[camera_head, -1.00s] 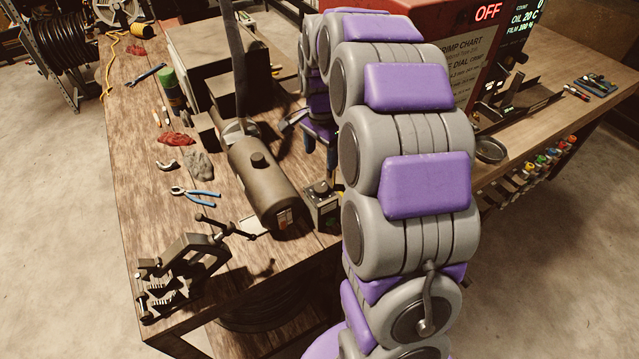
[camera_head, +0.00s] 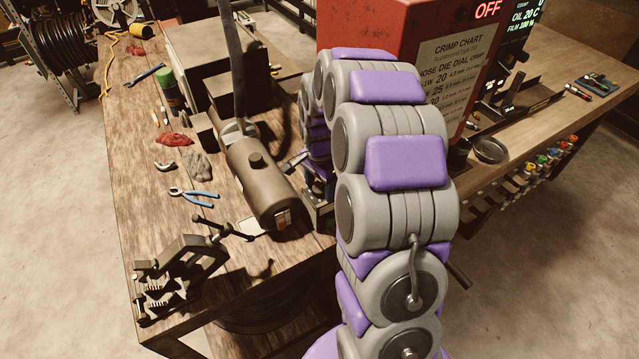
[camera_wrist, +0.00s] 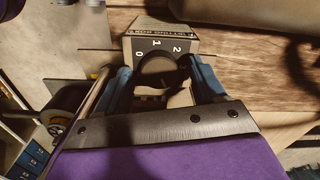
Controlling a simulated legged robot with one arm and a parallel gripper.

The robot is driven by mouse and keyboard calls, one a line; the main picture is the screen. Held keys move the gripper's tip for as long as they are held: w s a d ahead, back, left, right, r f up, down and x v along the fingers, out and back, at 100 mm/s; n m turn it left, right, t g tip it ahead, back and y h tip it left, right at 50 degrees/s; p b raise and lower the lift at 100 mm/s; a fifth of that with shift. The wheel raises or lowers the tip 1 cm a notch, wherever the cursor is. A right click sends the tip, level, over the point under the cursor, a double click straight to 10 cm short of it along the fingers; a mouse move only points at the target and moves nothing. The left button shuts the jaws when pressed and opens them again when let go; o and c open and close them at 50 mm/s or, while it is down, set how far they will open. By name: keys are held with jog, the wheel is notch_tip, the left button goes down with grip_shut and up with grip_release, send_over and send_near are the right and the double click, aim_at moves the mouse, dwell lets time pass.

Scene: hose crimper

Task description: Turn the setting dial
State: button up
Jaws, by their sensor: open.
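The setting dial (camera_wrist: 157,65) is a dark round knob on the front of a small box (camera_wrist: 163,30) marked 0, 1 and 2 in the wrist view. My gripper (camera_wrist: 160,74) is open, with one blue finger on each side of the dial. Whether the fingers touch it I cannot tell. A dark shape and shadow between the fingers partly cover the knob, so its pointer is not clear. In the head view, my arm hides most of the box (camera_head: 318,222), and my gripper (camera_head: 316,188) is just above it, partly hidden.
A red crimper housing (camera_head: 375,28) with a chart and an OFF display stands behind my arm. Blue pliers (camera_head: 190,194) and a vise (camera_head: 180,270) are on the wooden bench to the left.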

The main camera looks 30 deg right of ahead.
jog(key=shift+c, duration=0.2)
jog(key=shift+a, duration=0.1)
jog(key=c, duration=1)
jog(key=m, duration=0.2)
jog(key=shift+r+m, duration=0.1)
jog(key=shift+m, duration=0.2)
jog(key=shift+m+p, duration=0.55)
jog(key=shift+m, duration=0.65)
jog(key=o, duration=1)
jog(key=shift+w, duration=0.1)
jog(key=shift+o, duration=0.2)
